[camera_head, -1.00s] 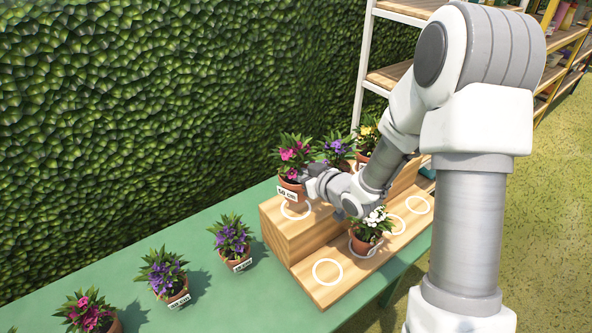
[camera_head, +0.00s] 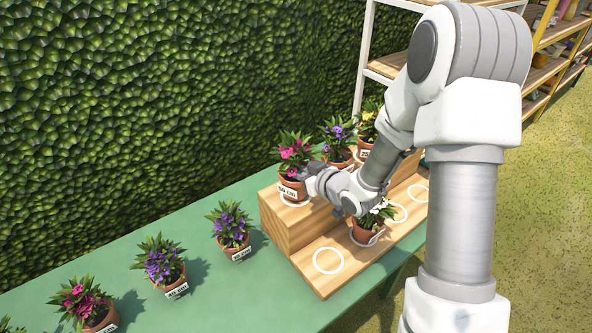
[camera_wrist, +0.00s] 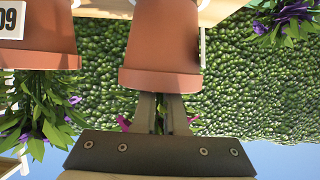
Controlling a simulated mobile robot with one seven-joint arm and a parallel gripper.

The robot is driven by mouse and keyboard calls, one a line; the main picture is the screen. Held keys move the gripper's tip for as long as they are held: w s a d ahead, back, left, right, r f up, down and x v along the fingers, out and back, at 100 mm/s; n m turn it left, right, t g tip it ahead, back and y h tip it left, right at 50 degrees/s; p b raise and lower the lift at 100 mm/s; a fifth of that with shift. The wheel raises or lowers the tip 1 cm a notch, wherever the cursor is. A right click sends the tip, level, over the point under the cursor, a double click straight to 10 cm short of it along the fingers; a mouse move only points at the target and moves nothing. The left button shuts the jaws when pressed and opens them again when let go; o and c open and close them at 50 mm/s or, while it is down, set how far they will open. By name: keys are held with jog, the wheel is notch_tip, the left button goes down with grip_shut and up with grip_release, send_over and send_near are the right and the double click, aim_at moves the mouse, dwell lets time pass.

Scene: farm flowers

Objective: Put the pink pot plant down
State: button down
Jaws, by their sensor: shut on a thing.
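The pink pot plant, a terracotta pot with pink flowers and a white label (camera_head: 292,188), is upright at the left end of the wooden stand's upper step (camera_head: 285,225). Its base is at the white circle there and looks to be touching or very nearly touching the wood. My gripper (camera_head: 310,180) is at its right side, shut on the pot. In the wrist view the held pot (camera_wrist: 162,40) is upside down in the picture, with my gripper's fingers (camera_wrist: 160,112) at its rim.
A purple plant (camera_head: 339,143) and a yellow plant (camera_head: 367,125) stand farther along the upper step. A white-flowered plant (camera_head: 367,228) is on the lower step, beside an empty circle (camera_head: 328,261). Several plants, including a purple one (camera_head: 232,230), stand on the green table (camera_head: 215,285).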

jog(key=shift+f+b, duration=0.4)
jog(key=shift+f, duration=0.05)
jog(key=c, duration=0.9)
grip_release()
jog(key=p+v, duration=1.4)
jog(key=v, duration=0.3)
jog(key=shift+s+d, duration=0.15)
jog(key=shift+d, duration=0.05)
